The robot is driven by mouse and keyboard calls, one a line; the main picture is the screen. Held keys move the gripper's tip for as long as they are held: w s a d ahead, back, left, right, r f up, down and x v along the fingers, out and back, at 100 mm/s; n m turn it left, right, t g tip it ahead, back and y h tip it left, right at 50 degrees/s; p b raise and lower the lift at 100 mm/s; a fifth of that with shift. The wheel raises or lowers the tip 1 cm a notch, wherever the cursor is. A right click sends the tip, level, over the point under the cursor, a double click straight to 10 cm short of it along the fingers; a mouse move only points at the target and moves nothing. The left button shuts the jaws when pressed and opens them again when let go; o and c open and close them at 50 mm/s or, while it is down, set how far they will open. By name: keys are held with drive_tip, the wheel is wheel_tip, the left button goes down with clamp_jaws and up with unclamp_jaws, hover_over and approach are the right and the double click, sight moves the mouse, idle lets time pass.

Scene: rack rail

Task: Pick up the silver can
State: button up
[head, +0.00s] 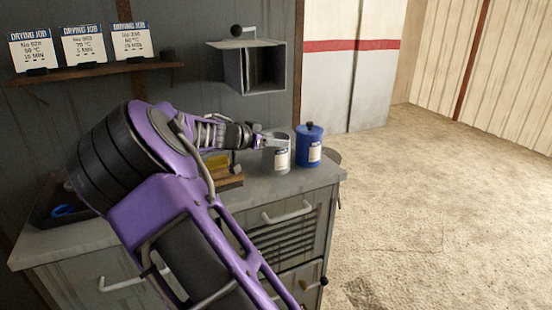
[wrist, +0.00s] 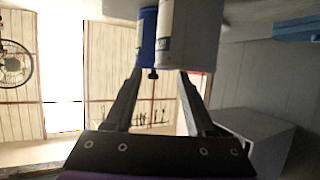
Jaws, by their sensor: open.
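The silver can (head: 276,158) stands upright on the grey cabinet top, left of a blue can (head: 309,150) with a dark knob on its lid. Both have pale labels. My gripper (head: 259,139) is at the silver can's upper left side in the head view. In the wrist view, which looks upside down, the silver can (wrist: 195,40) and the blue can (wrist: 147,40) are at the top. My gripper (wrist: 160,74) shows there with its two fingers spread and nothing held between them. The right fingertip is by the silver can's rim; I cannot tell whether they touch.
The cabinet (head: 330,178) has drawers with handles. A yellow item (head: 216,162) and brown blocks lie left of the silver can. A dark tray (head: 45,210) with a blue item is farther left. An open grey box (head: 250,67) hangs on the wall above. Floor is clear at right.

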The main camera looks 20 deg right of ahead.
drive_tip(key=shift+x, duration=2.65)
drive_tip(key=shift+w+a+f, duration=0.1)
drive_tip(key=shift+w, duration=0.05)
clamp_jaws()
